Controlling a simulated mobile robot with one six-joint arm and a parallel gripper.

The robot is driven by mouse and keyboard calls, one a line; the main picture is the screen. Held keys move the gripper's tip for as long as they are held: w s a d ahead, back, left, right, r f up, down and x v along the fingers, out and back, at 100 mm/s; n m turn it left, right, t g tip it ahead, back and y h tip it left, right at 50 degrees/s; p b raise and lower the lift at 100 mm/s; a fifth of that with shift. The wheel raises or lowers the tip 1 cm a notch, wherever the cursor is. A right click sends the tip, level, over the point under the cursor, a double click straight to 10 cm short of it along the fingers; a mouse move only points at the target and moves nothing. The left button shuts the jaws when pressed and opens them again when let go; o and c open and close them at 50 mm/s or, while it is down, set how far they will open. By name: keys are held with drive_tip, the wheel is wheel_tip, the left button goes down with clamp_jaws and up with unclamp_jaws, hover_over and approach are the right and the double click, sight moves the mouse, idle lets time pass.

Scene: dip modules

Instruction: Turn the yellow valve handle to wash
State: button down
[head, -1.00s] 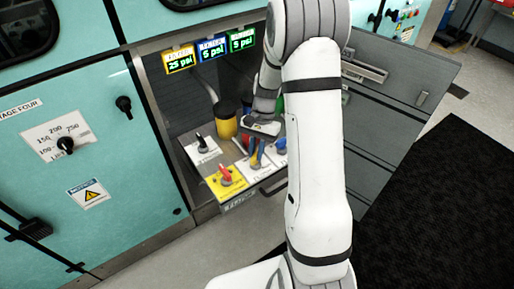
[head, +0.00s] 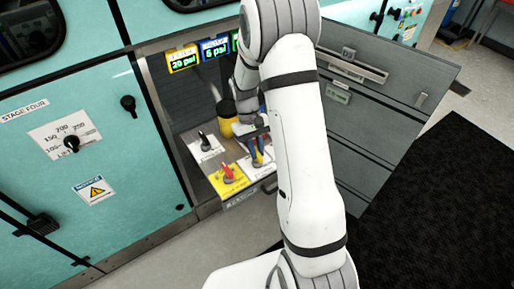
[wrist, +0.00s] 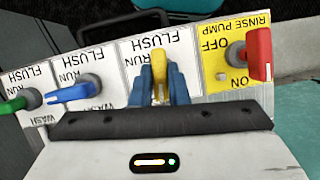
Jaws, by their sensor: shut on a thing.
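The yellow valve handle (wrist: 160,72) stands on a white plate marked FLUSH and RUN in the wrist view, which shows the lettering upside down. My gripper (wrist: 159,88) has its blue fingers closed on both sides of this handle. The handle lies roughly upright in that picture, in line with the fingers. The plate's lower part, where the neighbouring plate reads WASH, is hidden by my gripper. In the head view my gripper (head: 258,150) is over the pull-out panel, partly hidden by my arm.
A blue handle (wrist: 70,93) and a green handle (wrist: 18,103) stand to the left in the wrist view. A red handle (wrist: 258,54) on the yellow rinse pump plate (wrist: 213,52) stands close on the right. An open grey door (head: 385,120) flanks the panel.

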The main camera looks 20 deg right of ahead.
drive_tip(key=shift+n+h, duration=0.3)
drive_tip(key=shift+n, duration=0.3)
drive_tip(key=c, duration=1.4)
unclamp_jaws()
drive_tip(key=v, duration=0.7)
drive_tip(key=shift+r, duration=0.35)
drive_tip(key=shift+w+a, duration=0.1)
drive_tip(key=shift+w, duration=0.05)
drive_tip(key=s+a+r+m+t+p, duration=0.1)
drive_tip(key=s+r+t+p, duration=0.1)
drive_tip(key=s+r, duration=0.7)
drive_tip(key=s+a+r+m+t+y+p, duration=0.1)
drive_tip(key=s+r+m+t+p, duration=0.1)
drive_tip(key=s+r+t, duration=0.3)
drive_tip(key=s+r, duration=0.4)
drive_tip(key=s, duration=0.2)
drive_tip(key=shift+s+p, duration=0.35)
